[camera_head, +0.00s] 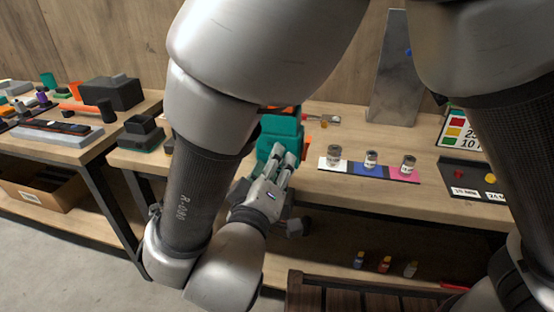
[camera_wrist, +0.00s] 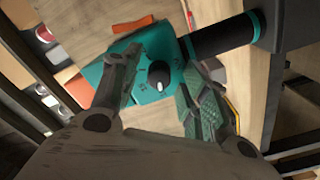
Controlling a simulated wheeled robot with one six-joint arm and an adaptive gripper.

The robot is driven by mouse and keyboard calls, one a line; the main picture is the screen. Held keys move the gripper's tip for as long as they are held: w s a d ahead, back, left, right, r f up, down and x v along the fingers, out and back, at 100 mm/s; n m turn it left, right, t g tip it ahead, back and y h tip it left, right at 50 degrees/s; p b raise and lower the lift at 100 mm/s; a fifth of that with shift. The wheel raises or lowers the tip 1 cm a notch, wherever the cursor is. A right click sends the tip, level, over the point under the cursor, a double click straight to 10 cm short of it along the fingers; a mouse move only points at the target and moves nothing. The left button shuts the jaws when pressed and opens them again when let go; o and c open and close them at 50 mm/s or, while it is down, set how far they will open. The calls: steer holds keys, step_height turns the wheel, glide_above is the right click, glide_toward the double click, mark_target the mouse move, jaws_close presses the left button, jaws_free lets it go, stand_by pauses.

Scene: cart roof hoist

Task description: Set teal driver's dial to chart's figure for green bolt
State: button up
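The teal driver (camera_head: 277,138) is on the bench edge in the head view, partly hidden by my gripper (camera_head: 287,165). In the wrist view the teal driver (camera_wrist: 112,82) has a black grip and a small black-and-white dial (camera_wrist: 158,77) with marks around it. My gripper (camera_wrist: 168,65) is open, with one finger on each side of the dial and gaps between. The green row's figure appears to start with 10. No green bolt shows clearly.
A dark panel (camera_head: 470,172) with a red and a yellow bolt and white labels stands right. Several jars sit on a coloured strip (camera_head: 369,172). A grey metal plate (camera_head: 394,80) stands behind. Small bottles (camera_head: 384,264) are below. A cluttered table (camera_head: 60,152) is left.

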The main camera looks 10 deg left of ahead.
steer(key=s, duration=1.2)
steer(key=shift+a, duration=0.45)
